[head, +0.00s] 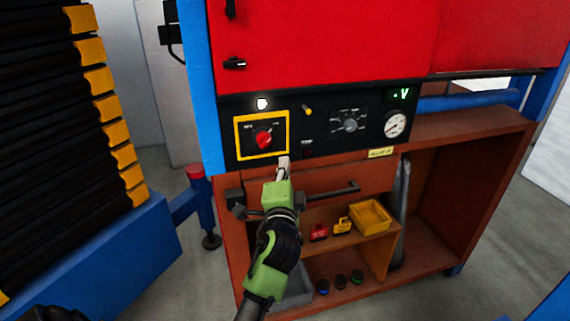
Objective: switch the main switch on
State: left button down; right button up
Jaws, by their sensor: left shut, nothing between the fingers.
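The main switch (264,137) is a red rotary knob inside a yellow square frame on the black panel (317,116). The knob is tilted, and the small markings beside it are too small to read for certain. A white round lamp (262,104) above the frame looks bright. My left gripper (283,162) is shut and empty. Its fingertips are just below and to the right of the yellow frame, seemingly apart from the knob. My right gripper is not in view.
A grey selector knob (350,123), a gauge (395,123) and a green display (401,94) are to the right. A drawer handle (335,190) sticks out below the panel. A shelf below holds red and yellow padlock-like items and a yellow bin (370,216).

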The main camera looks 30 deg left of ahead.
pick_arm(q)
jog(key=s, duration=0.1)
jog(key=s+d, duration=0.1)
jog(key=s+d+r, duration=0.1)
jog(key=s, duration=0.1)
jog(key=shift+d+b, duration=0.1)
jog(key=shift+b, duration=0.2)
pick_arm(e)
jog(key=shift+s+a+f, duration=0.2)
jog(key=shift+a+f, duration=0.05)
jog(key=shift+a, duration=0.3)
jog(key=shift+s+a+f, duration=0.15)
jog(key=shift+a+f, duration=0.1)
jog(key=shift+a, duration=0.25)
pick_arm(q)
jog(key=shift+w+d, duration=0.1)
